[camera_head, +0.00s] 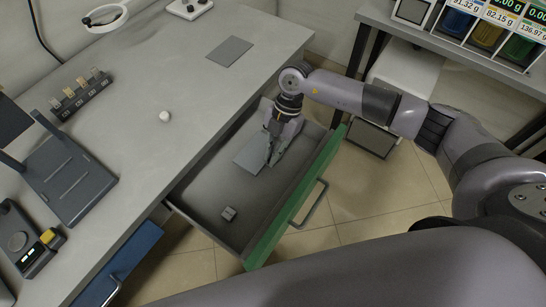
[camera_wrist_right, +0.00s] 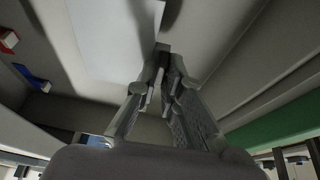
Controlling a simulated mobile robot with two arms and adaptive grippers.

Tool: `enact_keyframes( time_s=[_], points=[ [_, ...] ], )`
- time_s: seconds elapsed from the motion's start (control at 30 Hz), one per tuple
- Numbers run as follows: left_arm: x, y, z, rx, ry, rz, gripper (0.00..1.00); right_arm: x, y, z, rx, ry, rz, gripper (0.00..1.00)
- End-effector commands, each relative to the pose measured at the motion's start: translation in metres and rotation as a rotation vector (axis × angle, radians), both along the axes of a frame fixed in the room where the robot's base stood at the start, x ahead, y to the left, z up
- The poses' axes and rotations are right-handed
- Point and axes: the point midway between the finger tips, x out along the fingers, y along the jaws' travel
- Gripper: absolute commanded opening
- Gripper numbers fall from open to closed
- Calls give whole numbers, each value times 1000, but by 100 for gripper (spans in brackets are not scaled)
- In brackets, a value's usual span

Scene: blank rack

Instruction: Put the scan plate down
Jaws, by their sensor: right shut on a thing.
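The scan plate (camera_head: 252,153), a thin flat light-grey sheet, is in the open drawer (camera_head: 195,190), toward its far end. My right gripper (camera_head: 272,158) reaches down into the drawer and is shut on the plate's right edge. In the right wrist view the pale plate (camera_wrist_right: 115,40) extends up and left from the closed fingertips (camera_wrist_right: 162,60). I cannot tell whether the plate touches the drawer floor. My left gripper is not in view.
The drawer has a green front (camera_head: 300,195) with a handle. A small grey block (camera_head: 229,213) lies in its near part.

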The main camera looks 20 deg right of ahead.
Motion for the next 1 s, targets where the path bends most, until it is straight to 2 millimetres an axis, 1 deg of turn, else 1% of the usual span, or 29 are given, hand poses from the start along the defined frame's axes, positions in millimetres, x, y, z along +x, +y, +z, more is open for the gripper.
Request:
enact_keyframes(
  time_s=[0.03, 0.1, 0.17, 0.53, 0.57, 0.8, 0.87, 1.0],
  points=[
    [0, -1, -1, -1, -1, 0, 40, -1, 0, -9, 0, 5, -2, 0],
    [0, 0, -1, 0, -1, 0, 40, 0, 1, -20, 1, 3, -1, 0],
    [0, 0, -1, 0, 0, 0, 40, 0, 1, -26, 1, 2, -1, 0],
    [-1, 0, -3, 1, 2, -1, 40, 0, 0, -31, 1, 1, 0, 0],
    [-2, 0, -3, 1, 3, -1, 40, 0, 0, -31, 0, 2, -1, 9],
    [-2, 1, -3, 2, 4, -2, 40, 0, 0, -31, 0, 2, -1, 25],
    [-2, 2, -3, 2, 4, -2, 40, 0, 0, -31, 0, 2, -1, 29],
    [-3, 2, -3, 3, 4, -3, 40, 0, 0, -30, 0, 2, -1, 29]
  ],
)
